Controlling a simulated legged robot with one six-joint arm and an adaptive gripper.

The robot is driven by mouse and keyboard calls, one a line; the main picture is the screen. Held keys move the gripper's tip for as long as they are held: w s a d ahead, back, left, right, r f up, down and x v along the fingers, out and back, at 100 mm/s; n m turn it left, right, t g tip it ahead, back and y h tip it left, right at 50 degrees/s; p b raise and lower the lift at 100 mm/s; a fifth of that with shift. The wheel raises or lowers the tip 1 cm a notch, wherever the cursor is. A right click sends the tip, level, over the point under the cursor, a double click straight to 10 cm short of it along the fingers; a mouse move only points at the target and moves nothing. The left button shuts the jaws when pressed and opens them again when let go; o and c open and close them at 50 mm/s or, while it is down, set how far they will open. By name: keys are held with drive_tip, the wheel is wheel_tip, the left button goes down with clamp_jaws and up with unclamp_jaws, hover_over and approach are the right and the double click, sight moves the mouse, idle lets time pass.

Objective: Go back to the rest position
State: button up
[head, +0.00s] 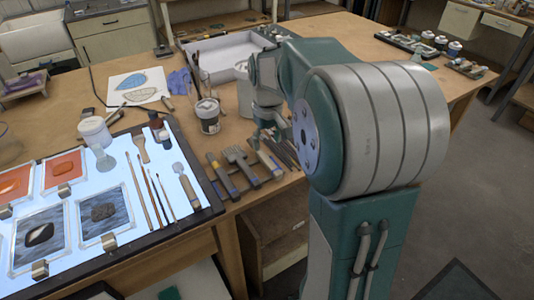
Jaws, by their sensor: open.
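My gripper (270,134) is at the end of my folded teal and grey arm, near the front edge of the wooden workbench (325,28). It is small in the head view and partly hidden by my own arm. Its fingers point down and are open, with nothing seen between them. It is just right of a row of hand tools (238,160) on the bench edge. Whether it touches the tools below it cannot be told.
A lit panel (120,195) with glass samples, brushes and jars lies at the left. A cup of brushes (207,116) and a white tray (222,52) stand behind my gripper. Paint jars (440,42) stand at the back right. Open floor (470,190) lies right of the bench.

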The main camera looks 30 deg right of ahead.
wheel_tip(320, 180, up, 6)
drive_tip(key=s+a+r+t, duration=0.2)
drive_tip(key=s+a+t, duration=0.1)
drive_tip(key=s+a, duration=0.6)
drive_tip(key=s+a+f+t, duration=0.2)
drive_tip(key=s+a, duration=0.1)
drive_tip(key=s, duration=0.7)
drive_tip(key=shift+a+f+t, duration=0.3)
drive_tip(key=shift+a+f, duration=0.05)
drive_tip(key=shift+s, duration=0.1)
drive_tip(key=shift+c, duration=0.9)
drive_tip(key=shift+s, duration=0.1)
